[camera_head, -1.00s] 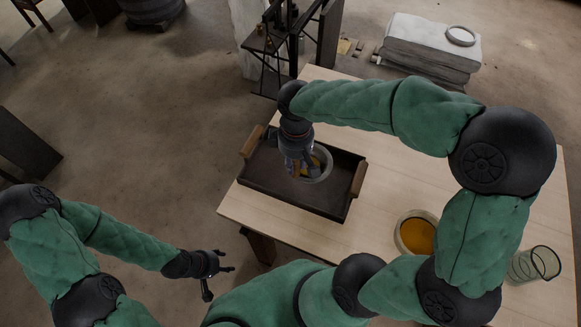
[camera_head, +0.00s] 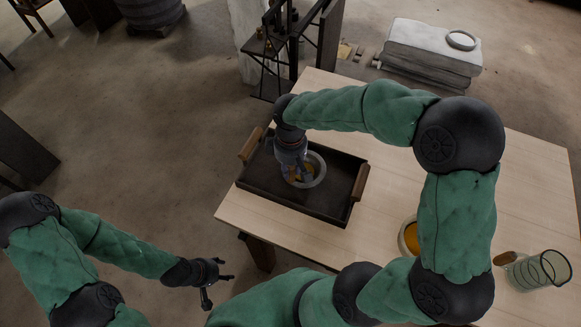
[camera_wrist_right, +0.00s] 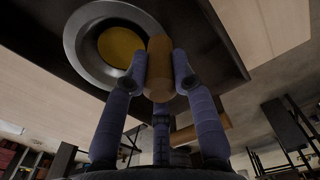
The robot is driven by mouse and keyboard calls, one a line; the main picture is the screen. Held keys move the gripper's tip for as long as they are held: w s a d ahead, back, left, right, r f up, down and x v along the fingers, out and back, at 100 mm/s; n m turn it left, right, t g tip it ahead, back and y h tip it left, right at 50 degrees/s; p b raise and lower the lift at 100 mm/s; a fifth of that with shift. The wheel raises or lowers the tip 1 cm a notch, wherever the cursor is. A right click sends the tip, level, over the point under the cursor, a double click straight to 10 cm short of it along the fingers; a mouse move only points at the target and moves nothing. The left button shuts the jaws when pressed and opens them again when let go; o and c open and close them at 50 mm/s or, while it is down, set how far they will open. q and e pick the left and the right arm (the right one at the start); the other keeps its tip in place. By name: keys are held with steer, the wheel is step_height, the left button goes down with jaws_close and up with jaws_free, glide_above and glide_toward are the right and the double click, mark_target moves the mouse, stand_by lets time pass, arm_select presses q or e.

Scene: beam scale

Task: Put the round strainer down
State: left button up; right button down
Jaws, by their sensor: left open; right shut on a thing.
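The round strainer (camera_head: 317,169) has a grey metal rim and a golden-yellow middle. It is over the inside of the dark tray (camera_head: 268,187) on the table. In the right wrist view, the strainer (camera_wrist_right: 79,62) is level with its rim facing the camera, and its wooden handle (camera_wrist_right: 159,70) lies between my fingertips. My right gripper (camera_wrist_right: 160,75) is shut on that handle. In the head view my right gripper (camera_head: 293,172) hides part of the strainer. I cannot tell whether the strainer touches the tray floor. My left gripper (camera_head: 220,280) is open and empty, off the table's left side.
The tray has wooden handles at both ends. A round orange-filled dish (camera_head: 411,238) is partly behind my right arm. A glass beaker (camera_head: 540,271) and a wooden piece (camera_head: 505,258) are at the right. Bare tabletop (camera_head: 385,185) lies right of the tray.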

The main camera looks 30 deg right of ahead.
steer(key=shift+f, duration=0.2)
steer(key=c, duration=1)
jaws_free()
step_height(320, 180, up, 12)
steer(key=p, duration=0.4)
steer(key=shift+r, duration=0.2)
